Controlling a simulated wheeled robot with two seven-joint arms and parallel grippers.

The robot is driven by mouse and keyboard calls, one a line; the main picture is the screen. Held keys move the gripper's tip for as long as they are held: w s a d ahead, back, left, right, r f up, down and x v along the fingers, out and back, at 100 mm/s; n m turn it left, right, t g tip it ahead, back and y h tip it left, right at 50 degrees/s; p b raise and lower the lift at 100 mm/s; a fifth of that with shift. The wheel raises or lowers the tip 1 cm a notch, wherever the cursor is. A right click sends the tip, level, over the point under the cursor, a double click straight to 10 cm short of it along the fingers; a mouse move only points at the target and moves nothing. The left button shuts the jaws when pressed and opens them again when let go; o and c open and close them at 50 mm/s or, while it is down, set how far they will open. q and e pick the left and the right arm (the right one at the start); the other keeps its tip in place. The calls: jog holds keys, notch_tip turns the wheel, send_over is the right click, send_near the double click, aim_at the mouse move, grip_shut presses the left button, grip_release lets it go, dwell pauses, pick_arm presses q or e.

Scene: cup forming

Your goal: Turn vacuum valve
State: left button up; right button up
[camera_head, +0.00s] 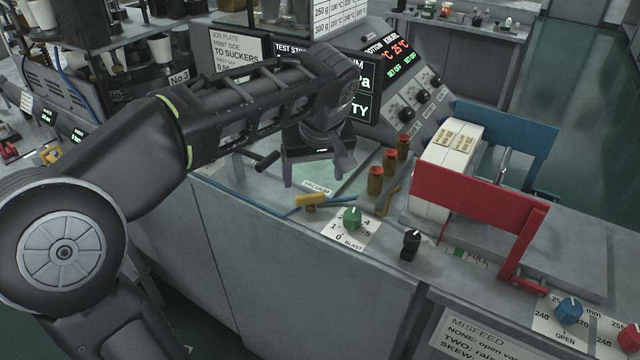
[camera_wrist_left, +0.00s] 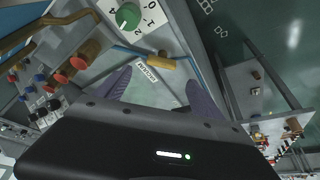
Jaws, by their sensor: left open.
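The vacuum valve is a yellow handle (camera_head: 311,201) on a blue line at the machine's front edge, beside a white VACUUM label (camera_head: 317,187). In the left wrist view the yellow handle (camera_wrist_left: 160,63) lies ahead of the fingertips, with the VACUUM label (camera_wrist_left: 147,72) close by. My left gripper (camera_head: 314,178) points down over the bench, just behind the handle. Its two purple-grey fingers are apart with nothing held between them, as the left wrist view shows (camera_wrist_left: 158,78). The handle appears untouched. My right gripper is in neither view.
A green BLAST knob (camera_head: 352,217) and a black knob (camera_head: 411,240) stand to the right of the valve. Brass fittings with red tops (camera_head: 376,180) stand behind. A red bracket (camera_head: 477,209) and white card stack (camera_head: 452,150) are further right.

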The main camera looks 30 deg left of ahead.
aim_at(310, 195)
pick_arm(q)
jog(key=x, duration=0.7)
jog(key=shift+a+f+p, duration=0.15)
jog(key=shift+f+p, duration=0.15)
jog(key=shift+f, duration=0.05)
jog(key=shift+c, duration=0.4)
jog(key=c, duration=1.3)
